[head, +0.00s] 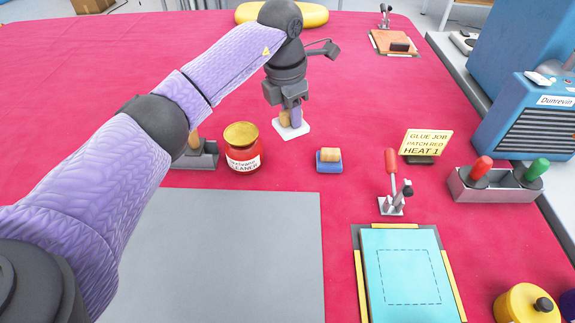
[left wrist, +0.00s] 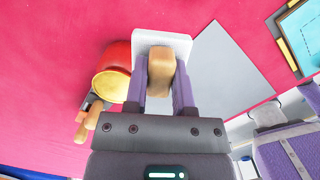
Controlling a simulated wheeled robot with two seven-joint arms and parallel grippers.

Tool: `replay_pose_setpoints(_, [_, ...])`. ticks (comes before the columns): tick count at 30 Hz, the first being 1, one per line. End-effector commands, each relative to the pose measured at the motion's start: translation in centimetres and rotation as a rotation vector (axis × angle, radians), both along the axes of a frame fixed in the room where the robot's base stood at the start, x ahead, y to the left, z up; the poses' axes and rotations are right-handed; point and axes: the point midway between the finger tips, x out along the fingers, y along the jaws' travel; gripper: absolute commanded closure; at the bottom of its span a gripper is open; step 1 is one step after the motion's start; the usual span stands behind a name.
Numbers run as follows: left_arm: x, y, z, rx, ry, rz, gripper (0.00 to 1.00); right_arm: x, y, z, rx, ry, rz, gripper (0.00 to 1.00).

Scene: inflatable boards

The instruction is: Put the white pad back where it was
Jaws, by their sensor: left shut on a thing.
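The white pad (head: 291,129) is a flat white square with a wooden handle, seen past the red jar near the middle of the head view. My left gripper (head: 290,115) is shut on its wooden handle from above. In the left wrist view the handle (left wrist: 160,75) sits between the two purple fingers, with the white pad (left wrist: 180,42) behind it. The pad looks level and is on or just above the red cloth; I cannot tell which. My right gripper does not clearly show.
A red jar (head: 242,160) with a gold lid and a grey holder (head: 206,158) with wooden handles stand left of the pad. A blue pad (head: 329,166) lies nearer, to the right. A grey sheet (head: 240,250), toggle clamp (head: 392,204) and cyan board (head: 405,262) are in front.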

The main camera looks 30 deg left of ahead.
Motion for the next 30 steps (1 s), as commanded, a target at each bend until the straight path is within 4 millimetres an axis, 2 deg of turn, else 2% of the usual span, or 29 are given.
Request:
replay_pose_setpoints(4, [0.5,0.9,-1.1,-0.005,0.001,0.209,1.0,-0.2,-0.3,-0.6,-0.005,0.005,0.001,0.41])
replay_pose_setpoints(6, [0.6,1.0,-2.7,-0.007,0.004,0.245,1.0,-0.3,-0.4,-1.2,-0.007,0.009,0.002,0.41])
replay_pose_setpoints(9, [0.6,1.0,-5.4,-0.006,0.005,0.252,1.0,-0.6,-0.9,-2.0,-0.014,0.018,0.004,0.41])
replay_pose_setpoints(14, [0.6,1.0,-7.8,-0.006,0.003,0.249,1.0,-0.8,-1.3,-2.6,-0.023,0.027,0.004,0.41])
replay_pose_setpoints(19, [0.6,1.0,-10.9,-0.006,0.004,0.248,1.0,-1.0,-1.3,-3.8,-0.024,0.038,0.003,0.41])
replay_pose_setpoints(29, [0.6,1.0,-11.2,-0.005,0.0,0.246,1.0,-0.6,-0.5,-3.9,-0.012,0.034,-0.004,0.41])
replay_pose_setpoints(30, [0.6,1.0,-11.2,-0.005,-0.001,0.245,0.64,-0.6,-0.4,-3.9,-0.011,0.034,-0.006,0.41])
